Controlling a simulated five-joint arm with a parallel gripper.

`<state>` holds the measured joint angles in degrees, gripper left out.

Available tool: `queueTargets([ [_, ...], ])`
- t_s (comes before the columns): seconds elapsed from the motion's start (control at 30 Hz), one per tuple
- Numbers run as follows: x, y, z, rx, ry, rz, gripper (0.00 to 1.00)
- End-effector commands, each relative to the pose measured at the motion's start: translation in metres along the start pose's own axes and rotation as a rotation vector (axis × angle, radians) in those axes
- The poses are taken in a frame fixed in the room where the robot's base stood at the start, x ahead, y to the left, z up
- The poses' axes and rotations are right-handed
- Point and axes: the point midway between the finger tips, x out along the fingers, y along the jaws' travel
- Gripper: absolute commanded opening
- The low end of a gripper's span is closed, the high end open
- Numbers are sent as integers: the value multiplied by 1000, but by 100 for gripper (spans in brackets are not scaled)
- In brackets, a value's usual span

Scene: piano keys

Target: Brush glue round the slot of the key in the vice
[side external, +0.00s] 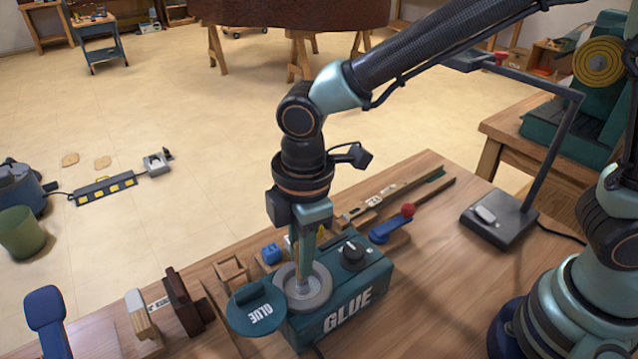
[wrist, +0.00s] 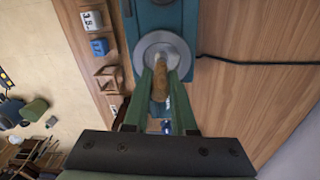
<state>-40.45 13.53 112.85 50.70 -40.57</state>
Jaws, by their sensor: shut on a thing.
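My gripper (side external: 307,238) points down over the green glue pot unit (side external: 350,312) and is shut on a wooden-handled brush (side external: 304,264). The brush stands nearly upright with its lower end in the round grey pot opening (side external: 322,297); its bristles are hidden. The wrist view shows the brush handle (wrist: 160,82) between both fingers above the pot ring (wrist: 181,48). Behind the unit, a long pale wooden key (side external: 378,196) lies near a blue lever with a red knob (side external: 392,224), which seems to belong to the vice. The slot cannot be made out.
The round green lid (side external: 257,309) sits left of the pot. A black dial (side external: 352,254) is on the unit. A small wooden frame (side external: 231,269) and a blue block (side external: 271,253) stand behind. A lamp base (side external: 498,220) is at right.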

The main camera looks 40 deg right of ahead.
Motion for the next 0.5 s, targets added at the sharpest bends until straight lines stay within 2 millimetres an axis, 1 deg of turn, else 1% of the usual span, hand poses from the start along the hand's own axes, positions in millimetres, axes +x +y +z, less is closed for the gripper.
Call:
queueTargets([
  [0.37, 2, -1, 0, -1, -2, -2, 0],
  [0.5, -3, 0, 0, -1, -2, -2, 0],
])
